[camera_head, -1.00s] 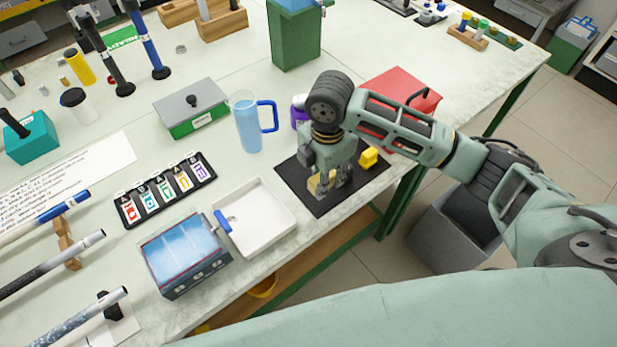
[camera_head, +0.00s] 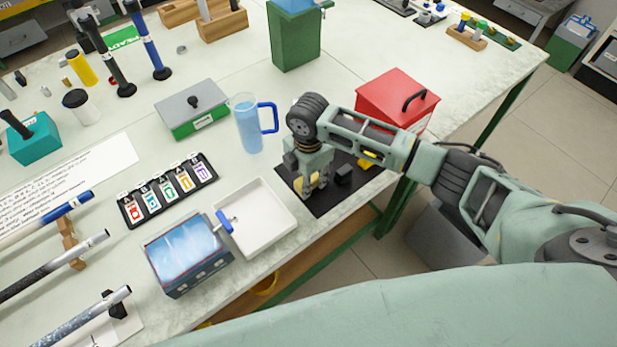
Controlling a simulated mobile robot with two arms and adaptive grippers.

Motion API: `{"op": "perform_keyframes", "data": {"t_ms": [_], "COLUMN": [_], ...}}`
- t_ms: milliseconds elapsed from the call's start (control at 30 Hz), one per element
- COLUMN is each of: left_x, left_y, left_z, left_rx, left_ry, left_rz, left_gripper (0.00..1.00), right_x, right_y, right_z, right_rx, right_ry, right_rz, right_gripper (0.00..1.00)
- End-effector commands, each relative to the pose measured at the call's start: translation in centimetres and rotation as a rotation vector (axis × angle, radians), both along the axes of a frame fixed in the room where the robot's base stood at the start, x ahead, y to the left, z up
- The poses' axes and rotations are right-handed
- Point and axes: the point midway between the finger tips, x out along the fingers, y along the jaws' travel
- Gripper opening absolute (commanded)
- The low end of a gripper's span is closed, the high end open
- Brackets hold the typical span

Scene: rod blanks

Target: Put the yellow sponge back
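My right arm comes in from the right, and its gripper (camera_head: 309,187) points down over the left part of a black mat (camera_head: 328,204). A yellow block that looks like the yellow sponge (camera_head: 306,182) sits between its fingers, which appear shut on it. The fingers hide part of it, and I cannot tell whether it touches the mat. A second small yellow piece (camera_head: 368,154) shows at the mat's far right, mostly hidden by my arm. A small dark block (camera_head: 344,174) stands on the mat right of the gripper. My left gripper is not in view.
A white tray (camera_head: 270,225) lies left of the mat, with a blue-topped box (camera_head: 185,262) beside it. A blue mug (camera_head: 248,125) and a red box (camera_head: 385,95) stand behind. The labelled card holder (camera_head: 168,190) is farther left. The table's front edge is close.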

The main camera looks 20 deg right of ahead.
Motion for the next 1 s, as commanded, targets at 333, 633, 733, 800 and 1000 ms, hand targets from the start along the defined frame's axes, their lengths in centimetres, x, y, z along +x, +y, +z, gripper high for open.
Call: {"op": "perform_keyframes", "data": {"t_ms": [333, 633, 733, 800, 1000], "left_x": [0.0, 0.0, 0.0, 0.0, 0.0], "left_y": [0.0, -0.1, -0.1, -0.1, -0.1], "left_z": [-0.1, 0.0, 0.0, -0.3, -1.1], "left_rx": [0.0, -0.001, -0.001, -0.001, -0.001], "left_ry": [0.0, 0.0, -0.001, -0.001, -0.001], "left_rz": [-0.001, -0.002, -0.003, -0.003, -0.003], "left_gripper": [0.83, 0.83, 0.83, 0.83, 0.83], "right_x": [0.0, 0.0, 0.0, 0.1, 0.1], "right_y": [0.0, 0.0, 0.0, 0.0, 0.0], "right_z": [-0.3, -0.2, 0.3, 1.0, 5.0], "right_rx": [0.0, 0.0, 0.0, 0.002, 0.001], "right_ry": [0.0, 0.0, -0.001, -0.002, -0.006], "right_rz": [0.0, -0.001, 0.0, 0.0, 0.001], "right_gripper": [0.45, 0.46, 0.46, 0.46, 0.46]}}
